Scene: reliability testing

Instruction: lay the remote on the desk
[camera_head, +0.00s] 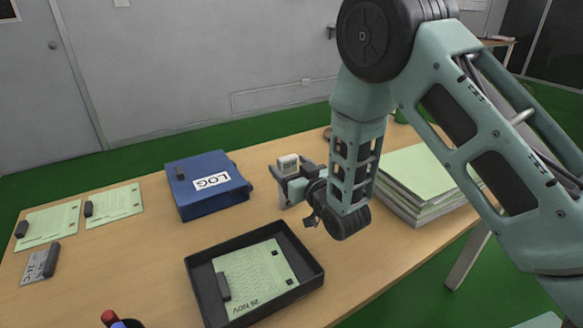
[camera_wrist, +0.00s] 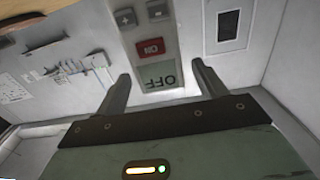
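The remote (camera_head: 287,164) is pale, with a small greenish display at its top. It stands upright above the desk (camera_head: 150,262), right of the blue box in the head view. In the wrist view the remote (camera_wrist: 150,45) shows grey plus and minus buttons, a red ON button and a display reading OFF upside down. My gripper (camera_head: 291,177) is at the remote. In the wrist view its two fingers (camera_wrist: 160,88) are apart, one on each side of the remote, with a visible gap at the right finger. The remote's lower end is partly hidden.
A blue box marked LOG (camera_head: 207,184) stands left of my gripper. A black tray (camera_head: 196,290) with a green sheet is in front. Green sheets (camera_head: 115,204) lie at left, beside a grey card (camera_head: 38,265). A paper stack (camera_head: 415,185) is at right. Bare desk lies left of the tray.

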